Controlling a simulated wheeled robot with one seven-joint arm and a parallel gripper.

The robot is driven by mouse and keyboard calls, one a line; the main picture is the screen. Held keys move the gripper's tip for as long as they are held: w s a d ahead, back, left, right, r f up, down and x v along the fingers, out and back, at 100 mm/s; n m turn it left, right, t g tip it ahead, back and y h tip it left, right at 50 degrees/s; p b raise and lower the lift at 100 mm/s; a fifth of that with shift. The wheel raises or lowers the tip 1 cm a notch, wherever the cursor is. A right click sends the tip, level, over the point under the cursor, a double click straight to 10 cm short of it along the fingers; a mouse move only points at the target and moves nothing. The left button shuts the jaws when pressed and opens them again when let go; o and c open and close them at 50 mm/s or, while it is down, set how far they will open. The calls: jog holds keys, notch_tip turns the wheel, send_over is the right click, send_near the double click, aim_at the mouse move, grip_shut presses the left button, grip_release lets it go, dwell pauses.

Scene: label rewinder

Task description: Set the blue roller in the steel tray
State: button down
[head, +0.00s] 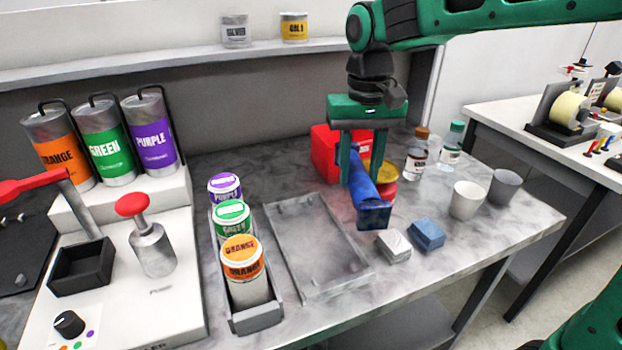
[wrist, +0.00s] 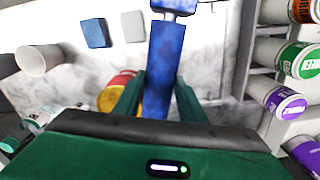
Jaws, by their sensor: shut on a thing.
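The blue roller (head: 369,200) is held between the two green fingers of my gripper (head: 362,168), to the right of the steel tray's far end. It slants down toward the front in the head view and has a darker blue block-like end. In the wrist view the roller (wrist: 163,65) runs lengthwise between the fingertips (wrist: 159,84). Its clearance above the table is hard to tell. The steel tray (head: 307,259) is shallow, rectangular and grey, lies on the marble counter, and looks empty.
Left of the tray is a rack (head: 257,316) with purple, green and orange paint tins. A red container (head: 326,153) stands behind the roller. Grey (head: 394,246) and blue (head: 427,234) blocks lie in front. Two cups (head: 466,200) and two bottles (head: 415,160) stand right.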

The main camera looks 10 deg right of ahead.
jog(key=shift+w+d, duration=0.1)
jog(key=shift+d, duration=0.15)
jog(key=s+a+f+n, duration=0.1)
jog(key=s+a+n, duration=0.15)
jog(key=a, duration=0.75)
jog(key=shift+n, duration=0.25)
jog(key=shift+w+d+f, duration=0.1)
jog(key=shift+w+f, duration=0.05)
jog(key=shift+f, duration=2.2)
jog(key=shift+w+f, duration=0.15)
jog(key=shift+f, duration=2.15)
jog(key=shift+f, duration=0.2)
jog(key=c, duration=1)
grip_release()
jog(key=shift+c, duration=0.2)
